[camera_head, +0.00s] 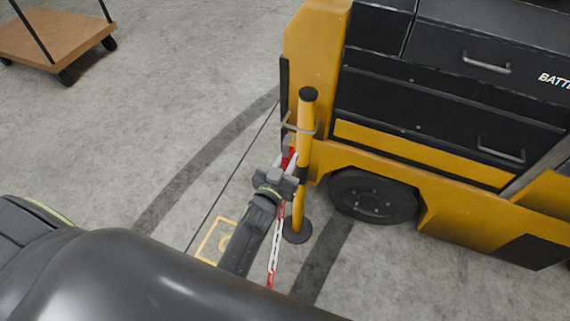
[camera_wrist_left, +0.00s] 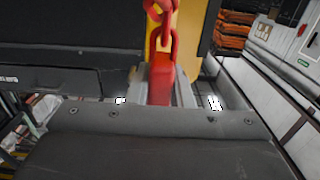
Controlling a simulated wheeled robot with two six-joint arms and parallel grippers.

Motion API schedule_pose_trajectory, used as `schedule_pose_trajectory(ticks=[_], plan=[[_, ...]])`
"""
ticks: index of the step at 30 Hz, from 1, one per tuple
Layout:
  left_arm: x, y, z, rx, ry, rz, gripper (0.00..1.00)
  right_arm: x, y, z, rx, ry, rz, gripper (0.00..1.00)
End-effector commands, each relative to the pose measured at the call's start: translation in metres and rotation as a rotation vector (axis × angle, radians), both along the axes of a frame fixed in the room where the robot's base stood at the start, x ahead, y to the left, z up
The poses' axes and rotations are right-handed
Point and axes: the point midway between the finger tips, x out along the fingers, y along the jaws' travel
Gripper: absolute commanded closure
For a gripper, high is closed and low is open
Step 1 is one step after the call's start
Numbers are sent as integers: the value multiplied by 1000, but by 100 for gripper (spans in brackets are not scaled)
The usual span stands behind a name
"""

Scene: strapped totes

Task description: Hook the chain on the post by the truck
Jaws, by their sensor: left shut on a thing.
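The yellow post (camera_head: 304,150) has a black cap and a dark band and stands upright beside the truck (camera_head: 440,190). A thin grey metal loop (camera_head: 317,129) sits at its upper part. My left gripper (camera_head: 283,170) is close against the post's left side, below the loop. It is shut on a red end piece of the chain, seen between the fingers in the left wrist view (camera_wrist_left: 160,84). Red links (camera_wrist_left: 160,30) run from that piece. The red and white chain (camera_head: 274,248) hangs below the gripper. Whether the red piece touches the loop is hidden. My right gripper is out of view.
The post's round dark base (camera_head: 297,232) is on the concrete floor near the truck's wheel (camera_head: 372,197). A brown flat cart (camera_head: 55,35) stands at the far left. The floor between cart and post is clear.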

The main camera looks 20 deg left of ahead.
Motion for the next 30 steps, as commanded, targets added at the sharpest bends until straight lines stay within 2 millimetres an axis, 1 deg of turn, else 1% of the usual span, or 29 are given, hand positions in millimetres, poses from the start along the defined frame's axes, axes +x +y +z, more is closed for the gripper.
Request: schedule_pose_trajectory(ticks=[1, 27, 30], plan=[[5, 0, -1, 1, -4, -1, 100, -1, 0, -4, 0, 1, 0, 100], [75, -2, 0, 1, -4, 0, 100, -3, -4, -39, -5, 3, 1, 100], [74, -2, -11, -1, -1, 1, 100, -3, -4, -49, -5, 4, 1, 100]])
